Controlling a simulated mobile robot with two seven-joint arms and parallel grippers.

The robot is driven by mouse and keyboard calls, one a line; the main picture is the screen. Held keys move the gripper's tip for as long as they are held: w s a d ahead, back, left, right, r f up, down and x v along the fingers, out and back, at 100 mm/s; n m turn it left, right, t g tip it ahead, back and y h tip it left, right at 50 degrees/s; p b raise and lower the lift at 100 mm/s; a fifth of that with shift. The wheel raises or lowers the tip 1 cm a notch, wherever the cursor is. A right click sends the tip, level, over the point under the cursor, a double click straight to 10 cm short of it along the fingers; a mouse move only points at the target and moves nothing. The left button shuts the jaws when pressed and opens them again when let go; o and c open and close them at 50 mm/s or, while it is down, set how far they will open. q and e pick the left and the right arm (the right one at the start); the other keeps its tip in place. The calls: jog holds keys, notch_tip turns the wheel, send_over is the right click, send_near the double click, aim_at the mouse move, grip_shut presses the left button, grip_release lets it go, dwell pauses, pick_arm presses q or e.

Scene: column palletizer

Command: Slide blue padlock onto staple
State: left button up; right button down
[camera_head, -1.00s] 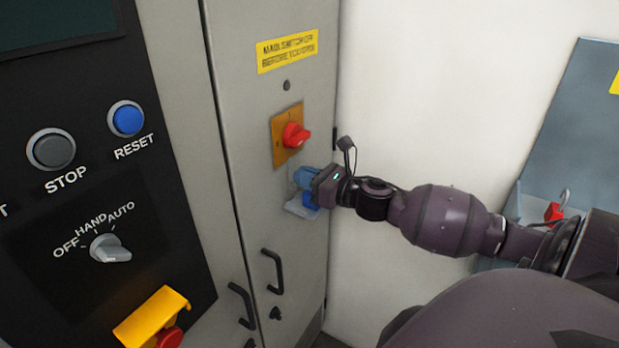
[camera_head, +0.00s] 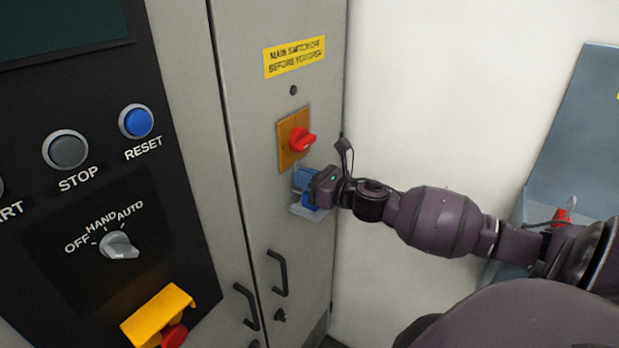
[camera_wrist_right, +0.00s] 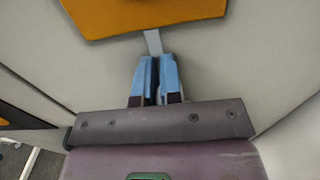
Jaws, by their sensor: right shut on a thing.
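My right gripper (camera_head: 304,182) is at the grey cabinet door, just below the red switch (camera_head: 301,140) on its orange plate (camera_head: 284,148). Its light blue fingers are shut. A darker blue body, the blue padlock (camera_head: 310,201), shows at and below the fingers. In the right wrist view the fingers (camera_wrist_right: 156,78) are close together, and a narrow grey strip (camera_wrist_right: 153,42) runs from between them to the orange plate's edge. I cannot tell whether this strip is staple or shackle, and the padlock body is hidden there. My left gripper is out of view.
A pale grey flat piece (camera_head: 307,213) is just below the padlock. Black door handles (camera_head: 277,273) are lower down. A control panel (camera_head: 60,205) is on the left. A blue-grey board (camera_head: 575,135) with a red padlock (camera_head: 562,217) is at right.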

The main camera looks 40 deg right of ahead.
jog(key=shift+w+r, duration=0.25)
jog(key=shift+r, duration=0.2)
jog(key=shift+s+f, duration=0.1)
jog(key=shift+f, duration=0.3)
dwell(0.6)
jog(key=c, duration=1.4)
grip_release()
jog(key=shift+f, duration=0.1)
jog(key=shift+b, duration=0.3)
